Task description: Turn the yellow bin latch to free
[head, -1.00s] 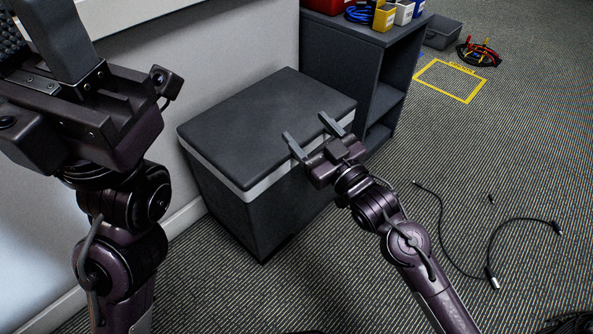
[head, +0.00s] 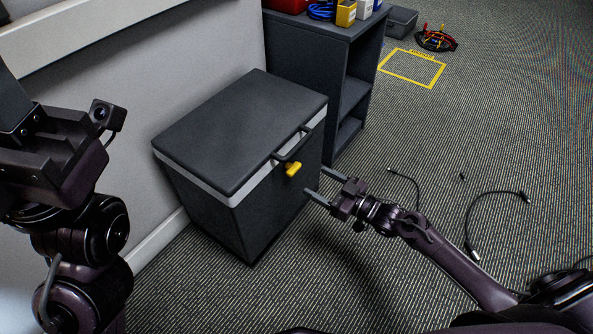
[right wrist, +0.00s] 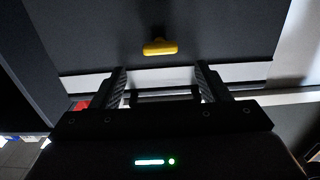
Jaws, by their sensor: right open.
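The bin (head: 215,205) is a dark grey box with a closed lid (head: 240,120) and a light band below it. The yellow latch (head: 293,169) is on its front face, under a dark handle (head: 296,145). My right gripper (head: 318,183) is open and empty, just right of the latch and apart from it. In the right wrist view the latch (right wrist: 160,47) lies crosswise, roughly parallel to the light band, beyond my open fingertips (right wrist: 160,72) and centred between them. My left gripper (head: 15,110) is at the left edge, partly cut off; its jaws cannot be judged.
A grey shelf unit (head: 325,60) with small coloured bins on top stands behind the bin. A wall is at the left. Loose cables (head: 470,215) lie on the carpet at right. A yellow floor outline (head: 412,68) and a cable bundle (head: 436,40) are farther back.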

